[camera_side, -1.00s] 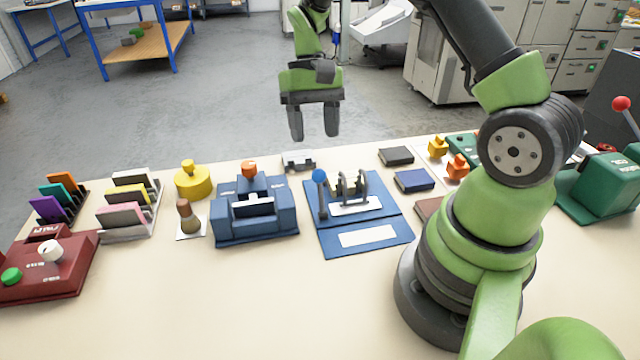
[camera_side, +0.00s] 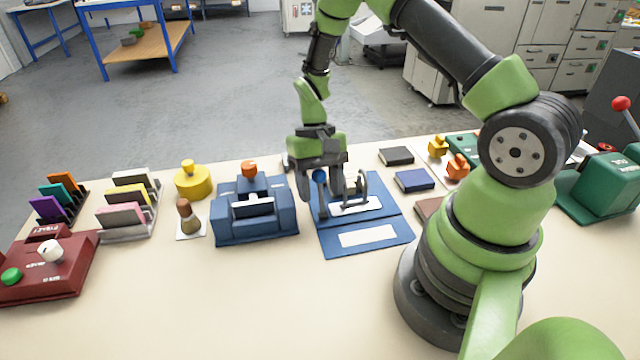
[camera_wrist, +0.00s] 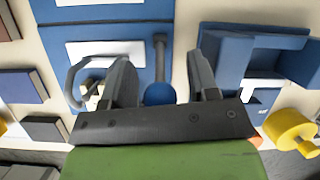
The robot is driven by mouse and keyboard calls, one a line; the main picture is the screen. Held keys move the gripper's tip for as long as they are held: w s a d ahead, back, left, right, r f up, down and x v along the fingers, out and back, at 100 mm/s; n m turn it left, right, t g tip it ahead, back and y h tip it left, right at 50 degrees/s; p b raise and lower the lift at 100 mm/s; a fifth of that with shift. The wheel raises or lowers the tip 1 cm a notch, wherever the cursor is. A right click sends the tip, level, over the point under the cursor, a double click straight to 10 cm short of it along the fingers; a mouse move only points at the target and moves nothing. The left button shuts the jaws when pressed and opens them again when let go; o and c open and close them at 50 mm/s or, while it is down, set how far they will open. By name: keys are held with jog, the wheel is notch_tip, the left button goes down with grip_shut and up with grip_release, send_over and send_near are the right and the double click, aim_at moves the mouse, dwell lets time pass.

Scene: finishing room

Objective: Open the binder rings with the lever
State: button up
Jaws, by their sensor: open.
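The open blue binder (camera_side: 392,219) lies flat on the table, with white labels on its covers. Its metal rings (camera_side: 360,186) stand up near the far label; I cannot tell whether they meet. The lever has a dark stem and a blue ball knob (camera_side: 319,175), and stands upright left of the rings. My gripper (camera_side: 322,194) points down around the knob, open. In the wrist view the blue knob (camera_wrist: 159,94) lies between the two spread fingers, apart from both. The rings (camera_wrist: 75,82) are left of the fingers there.
A blue punch-like machine (camera_side: 255,222) with an orange knob stands close left of the binder. A yellow weight (camera_side: 193,182) and a brown-handled stamp (camera_side: 187,216) are farther left. Dark and blue small books (camera_side: 414,180) lie right. The front table strip is clear.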

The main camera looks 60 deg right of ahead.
aim_at(323, 205)
grip_shut()
jog(key=shift+s+a+r+t+h, duration=0.15)
jog(key=shift+s+a+t+h, duration=0.25)
jog(key=shift+t+h, duration=0.4)
jog(key=shift+s+a+r+t+h, duration=0.1)
jog(key=shift+s+a+t+h, duration=0.3)
jog(key=shift+t+h, duration=0.4)
grip_release()
notch_tip(323, 205, up, 10)
jog(key=shift+d, duration=0.2)
